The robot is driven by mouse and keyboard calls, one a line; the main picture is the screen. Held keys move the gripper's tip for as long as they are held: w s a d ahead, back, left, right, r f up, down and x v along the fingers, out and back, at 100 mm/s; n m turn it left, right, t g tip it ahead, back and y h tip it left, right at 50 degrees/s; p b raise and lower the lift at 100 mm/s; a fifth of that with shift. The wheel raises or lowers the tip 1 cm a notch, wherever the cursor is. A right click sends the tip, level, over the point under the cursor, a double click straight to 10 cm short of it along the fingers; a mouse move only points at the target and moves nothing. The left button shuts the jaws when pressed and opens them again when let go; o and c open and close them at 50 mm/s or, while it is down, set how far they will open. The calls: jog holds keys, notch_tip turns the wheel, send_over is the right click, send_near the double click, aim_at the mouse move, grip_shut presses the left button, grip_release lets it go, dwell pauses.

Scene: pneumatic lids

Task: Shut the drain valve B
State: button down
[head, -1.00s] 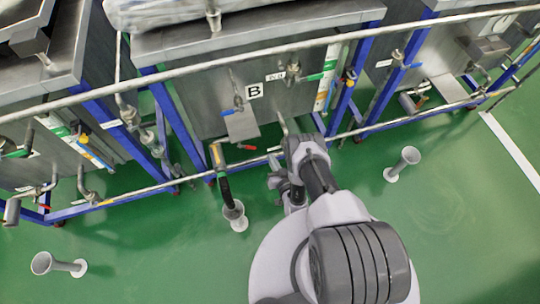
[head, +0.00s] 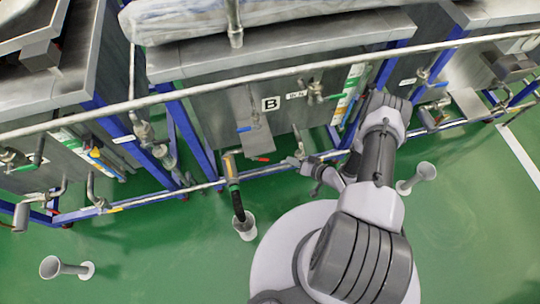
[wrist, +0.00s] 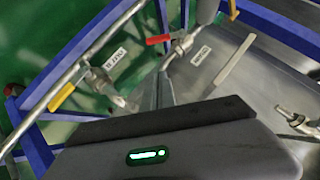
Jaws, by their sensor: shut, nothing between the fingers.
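The tank marked B (head: 271,103) stands in the middle of the head view. A red-handled valve (head: 262,159) sits low under its front; a red lever (wrist: 158,40) on a pipe shows in the wrist view. A yellow-handled valve (wrist: 62,97) is at the left there, on a rail-side pipe. Small white labels are beside both, too blurred to read, so I cannot tell which is drain valve B. My gripper (head: 291,161) is to the right of the red handle in the head view, apart from it. In the wrist view its narrow fingers (wrist: 163,90) are together and empty.
A long pale rail (head: 300,68) crosses in front of the tanks. Blue frame legs (head: 190,135) stand at the tank sides. A black hose (head: 238,205) drops into a white floor funnel (head: 244,228). Another funnel (head: 420,176) is right of my arm.

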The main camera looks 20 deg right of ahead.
aim_at(264, 159)
jog(key=s+a+f+b+x, duration=0.1)
jog(key=b+x, duration=0.5)
jog(key=x, duration=0.7)
jog(key=shift+s, duration=0.5)
jog(key=shift+a+f, duration=0.15)
